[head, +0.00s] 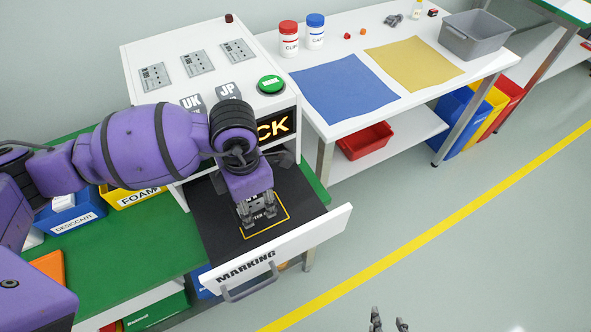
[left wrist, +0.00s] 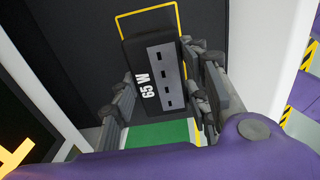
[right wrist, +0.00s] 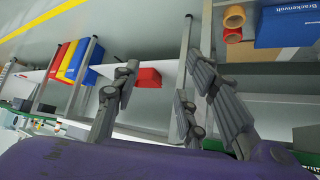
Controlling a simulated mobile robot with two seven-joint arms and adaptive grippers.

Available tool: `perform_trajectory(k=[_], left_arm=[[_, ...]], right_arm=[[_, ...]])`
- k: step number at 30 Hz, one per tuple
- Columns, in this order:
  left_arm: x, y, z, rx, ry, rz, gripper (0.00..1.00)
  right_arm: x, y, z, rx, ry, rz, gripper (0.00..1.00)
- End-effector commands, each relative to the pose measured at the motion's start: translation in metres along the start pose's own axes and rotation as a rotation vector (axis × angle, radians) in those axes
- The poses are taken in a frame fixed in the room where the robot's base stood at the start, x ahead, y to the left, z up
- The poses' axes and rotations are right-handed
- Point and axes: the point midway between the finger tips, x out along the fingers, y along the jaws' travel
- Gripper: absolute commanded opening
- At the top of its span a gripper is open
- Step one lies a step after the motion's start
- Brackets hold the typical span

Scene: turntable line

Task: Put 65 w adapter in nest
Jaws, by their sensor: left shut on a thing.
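The 65 W adapter (left wrist: 143,58) is a black block with a grey label and white "65 W" print. My left gripper (left wrist: 160,108) is shut on it, with fingers on both sides. In the head view my left gripper (head: 258,218) points down over the nest (head: 287,222), a yellow outline on the black floor of the open MARKING drawer (head: 318,236). The gripper hides much of the nest and adapter. I cannot tell whether the adapter touches the drawer floor. My right gripper (head: 388,324) is open and empty, at the bottom edge of the head view; its fingers also show in the right wrist view (right wrist: 160,90).
A white machine (head: 140,65) with a green button (head: 271,84) stands behind the drawer. A white table (head: 330,122) at right holds blue and yellow mats, two bottles and a grey bin (head: 476,38). A green bench (head: 125,255) lies left. The floor at right is clear.

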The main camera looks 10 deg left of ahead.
Motion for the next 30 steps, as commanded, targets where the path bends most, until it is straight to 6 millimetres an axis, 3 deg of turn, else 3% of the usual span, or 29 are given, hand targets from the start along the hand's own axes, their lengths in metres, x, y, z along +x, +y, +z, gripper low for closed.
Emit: perform_trajectory(k=[7,13,25,26,30], left_arm=[[0.015,0.005,0.011,0.0,-0.001,-0.001,0.1],[0.043,0.005,0.011,-0.001,0.001,-0.001,0.1],[0.05,0.005,0.011,0.0,0.0,-0.002,0.1],[0.05,0.005,0.011,0.0,0.0,-0.002,0.44],[0.049,0.005,0.011,0.0,0.0,-0.001,0.61]], right_arm=[[0.0,0.001,0.008,-0.002,-0.015,0.0,0.4],[-0.002,0.002,0.016,-0.003,-0.029,0.002,0.4],[-0.003,0.002,0.019,-0.003,-0.033,0.002,0.4],[-0.002,0.002,0.018,-0.003,-0.031,0.002,0.4],[-0.001,0.001,0.013,-0.004,-0.022,0.001,0.4]])
